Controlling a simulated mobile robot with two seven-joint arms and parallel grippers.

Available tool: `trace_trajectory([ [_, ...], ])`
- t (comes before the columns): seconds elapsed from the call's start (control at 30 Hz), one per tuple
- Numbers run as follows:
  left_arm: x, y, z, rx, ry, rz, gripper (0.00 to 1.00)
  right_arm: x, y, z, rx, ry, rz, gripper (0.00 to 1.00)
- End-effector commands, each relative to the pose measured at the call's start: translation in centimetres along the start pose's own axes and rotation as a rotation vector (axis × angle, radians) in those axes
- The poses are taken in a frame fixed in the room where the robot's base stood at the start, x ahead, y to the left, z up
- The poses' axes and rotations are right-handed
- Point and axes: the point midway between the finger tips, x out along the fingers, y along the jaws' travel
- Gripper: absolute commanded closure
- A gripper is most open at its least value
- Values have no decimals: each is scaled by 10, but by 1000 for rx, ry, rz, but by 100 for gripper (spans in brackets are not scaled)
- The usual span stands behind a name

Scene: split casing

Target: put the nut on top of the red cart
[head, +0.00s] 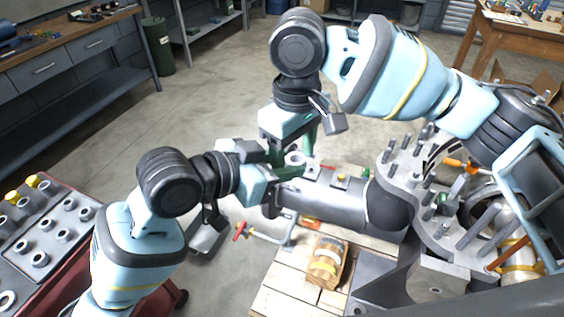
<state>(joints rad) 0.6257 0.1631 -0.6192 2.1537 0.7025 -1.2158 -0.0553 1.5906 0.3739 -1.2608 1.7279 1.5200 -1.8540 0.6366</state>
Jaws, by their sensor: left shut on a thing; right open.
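A grey ring-shaped nut (296,158) is at the tips of my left gripper (287,172), which is shut on it, above the casing in the middle of the head view. My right gripper (292,147) points down from above at the same spot. Its green fingers are apart, close around or beside the nut; which one, I cannot tell. The red cart (75,270) stands at the lower left. Several grey nuts and some yellow-topped pieces are on its grey top. My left arm partly hides the cart's right side.
The large grey casing (335,202) with a studded flange (415,175) lies on a wooden pallet at the right. Workbenches line the back.

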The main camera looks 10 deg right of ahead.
Motion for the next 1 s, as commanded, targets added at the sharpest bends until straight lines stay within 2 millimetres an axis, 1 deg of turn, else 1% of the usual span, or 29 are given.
trace_trajectory([
  [0.03, 0, -5, 2, -2, -8, -13, 96, -12, -1, 1, -9, -1, 0, 37],
  [0.3, 0, -4, 3, -2, -8, -11, 96, -66, -1, 0, -5, 2, 1, 37],
  [0.5, 0, -3, 2, -2, -6, -8, 96, -92, 0, 0, -1, 2, 3, 37],
  [0.63, 0, -3, 2, -1, -5, -6, 96, -100, 0, 0, -1, 1, 2, 37],
  [0.83, 0, -2, 2, -1, -5, -5, 96, -102, 1, 0, 0, 1, 0, 37],
  [0.93, 0, -2, 2, -1, -5, -5, 96, -95, 3, -4, 11, 13, -26, 37],
  [1.0, 0, -2, 2, -1, -5, -5, 96, -83, 6, -12, 29, 35, -69, 37],
])
